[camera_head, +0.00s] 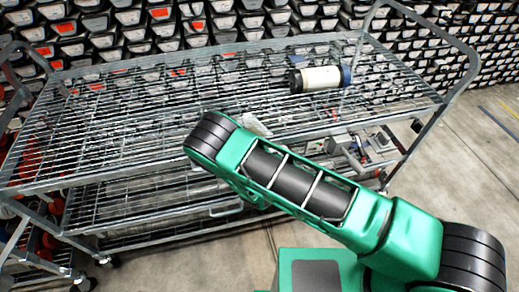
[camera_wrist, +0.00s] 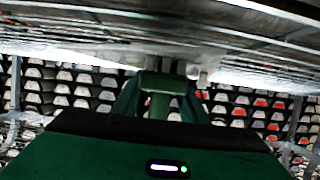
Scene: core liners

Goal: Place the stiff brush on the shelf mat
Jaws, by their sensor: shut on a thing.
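In the wrist view, my gripper (camera_wrist: 168,88) is shut on a pale grey thing (camera_wrist: 176,64), which I take to be the stiff brush. It is small and blurred, close against the wire shelf surface. I cannot tell whether it touches. In the head view, my green arm hides the gripper. A small pale patch (camera_head: 256,124) shows just behind the arm; I cannot tell what it is. No shelf mat can be made out clearly in either view.
The wire shelf (camera_head: 130,130) of a metal cart is mostly bare. A white and black cylinder (camera_head: 320,78) lies at its back right. Grey and red items (camera_head: 362,150) sit lower down at the right. Racks of trays (camera_head: 240,18) stand behind.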

